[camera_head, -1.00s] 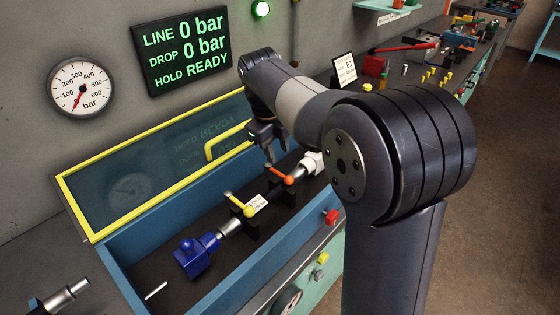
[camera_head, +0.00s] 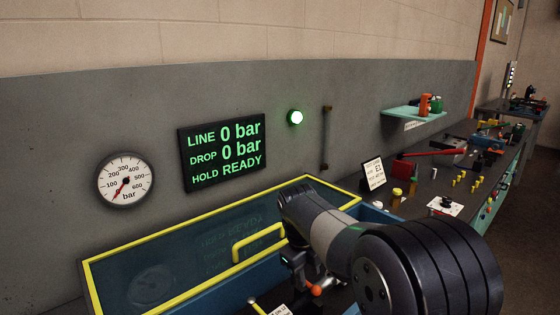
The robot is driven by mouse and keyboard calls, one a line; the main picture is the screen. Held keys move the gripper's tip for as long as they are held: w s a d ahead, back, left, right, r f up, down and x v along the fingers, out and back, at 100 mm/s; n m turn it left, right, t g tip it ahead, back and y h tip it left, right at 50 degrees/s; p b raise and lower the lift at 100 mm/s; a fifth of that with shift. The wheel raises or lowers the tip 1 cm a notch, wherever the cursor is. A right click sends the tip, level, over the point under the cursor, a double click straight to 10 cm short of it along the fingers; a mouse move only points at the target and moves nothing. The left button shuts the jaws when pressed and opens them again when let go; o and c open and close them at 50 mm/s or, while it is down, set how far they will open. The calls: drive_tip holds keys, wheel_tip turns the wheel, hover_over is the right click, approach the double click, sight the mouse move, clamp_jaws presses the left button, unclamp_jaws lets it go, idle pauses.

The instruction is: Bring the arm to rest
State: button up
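My arm (camera_head: 335,232) reaches over the test bench from the lower right, its large dark joint filling the lower right corner. My gripper (camera_head: 297,270) hangs from the wrist over the trough, just right of the yellow handle (camera_head: 260,243) on the open clear lid (camera_head: 190,262). It is small and dark here, and its fingertips are not clear, so I cannot tell open from shut. No object shows clearly in it. An orange lever knob (camera_head: 314,290) shows close below and right of it; whether they touch is unclear. Most of the trough is cut off by the lower edge.
The display (camera_head: 222,152) reads line 0 bar, drop 0 bar, hold READY. The gauge (camera_head: 125,181) needle sits near zero. A sign card (camera_head: 373,174), yellow-capped parts (camera_head: 396,197) and a red-handled tool (camera_head: 432,154) stand along the bench to the right.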

sight(310, 285)
drive_tip(key=f, duration=0.3)
drive_tip(key=shift+w+d+f, duration=0.25)
drive_tip(key=shift+f, duration=0.15)
drive_tip(key=shift+w, duration=0.1)
drive_tip(key=shift+d, duration=0.15)
drive_tip(key=shift+f, duration=0.1)
